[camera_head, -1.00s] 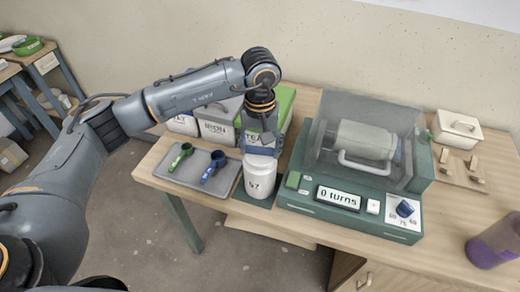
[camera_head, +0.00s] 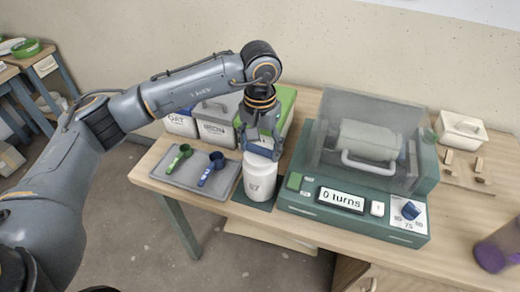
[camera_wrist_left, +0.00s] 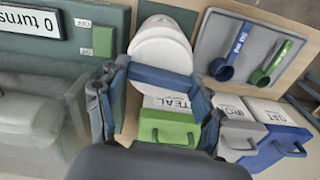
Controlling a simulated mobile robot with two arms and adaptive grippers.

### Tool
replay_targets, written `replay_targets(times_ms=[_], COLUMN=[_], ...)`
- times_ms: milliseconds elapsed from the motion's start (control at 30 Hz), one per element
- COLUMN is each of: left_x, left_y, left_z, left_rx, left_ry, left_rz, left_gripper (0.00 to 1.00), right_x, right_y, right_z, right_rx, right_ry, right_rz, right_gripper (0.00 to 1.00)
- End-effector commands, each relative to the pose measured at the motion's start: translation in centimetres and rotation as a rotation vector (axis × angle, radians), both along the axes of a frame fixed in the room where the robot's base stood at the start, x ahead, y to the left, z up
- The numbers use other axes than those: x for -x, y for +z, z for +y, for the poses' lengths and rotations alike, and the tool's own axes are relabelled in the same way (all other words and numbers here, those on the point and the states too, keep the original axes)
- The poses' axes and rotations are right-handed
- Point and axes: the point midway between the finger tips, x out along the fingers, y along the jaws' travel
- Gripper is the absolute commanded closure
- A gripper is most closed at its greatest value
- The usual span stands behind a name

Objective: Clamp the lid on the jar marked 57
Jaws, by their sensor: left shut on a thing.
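The white jar (camera_head: 261,186) stands upright on a dark green mat at the front of the table, left of the machine. Its number is small and reads like 57. My left gripper (camera_head: 262,153) points down at the jar's top and is shut there on a blue bar across the white lid. In the left wrist view, this blue bar (camera_wrist_left: 160,79) spans between my fingers, in front of the pale round top of the jar (camera_wrist_left: 160,50). The fingers partly hide where lid and jar meet. My right gripper is out of view.
A green machine (camera_head: 350,215) with a clear cover and a "0 turns" display stands close on the right. A grey tray (camera_head: 170,180) with a green and a blue scoop lies on the left. Labelled bins (camera_head: 215,133) stand behind. A purple-filled container (camera_head: 495,250) is at far right.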

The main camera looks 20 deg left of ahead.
Motion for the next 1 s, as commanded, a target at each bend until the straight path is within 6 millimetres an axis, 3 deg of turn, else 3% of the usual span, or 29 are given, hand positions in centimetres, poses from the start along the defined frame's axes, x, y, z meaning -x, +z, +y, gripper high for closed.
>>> replay_targets(times_ms=[633,1000], left_x=[0.0,0.0], left_y=[-0.2,-0.4], left_z=[0.0,0.0], left_rx=[0.0,0.0], left_ry=[-0.122,-0.339], left_rz=[0.0,0.001], left_gripper=[0.69,0.69], right_x=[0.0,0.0], right_y=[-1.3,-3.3], right_z=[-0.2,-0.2], right_rx=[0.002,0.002], right_ry=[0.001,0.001], right_rz=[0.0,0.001], right_gripper=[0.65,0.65])
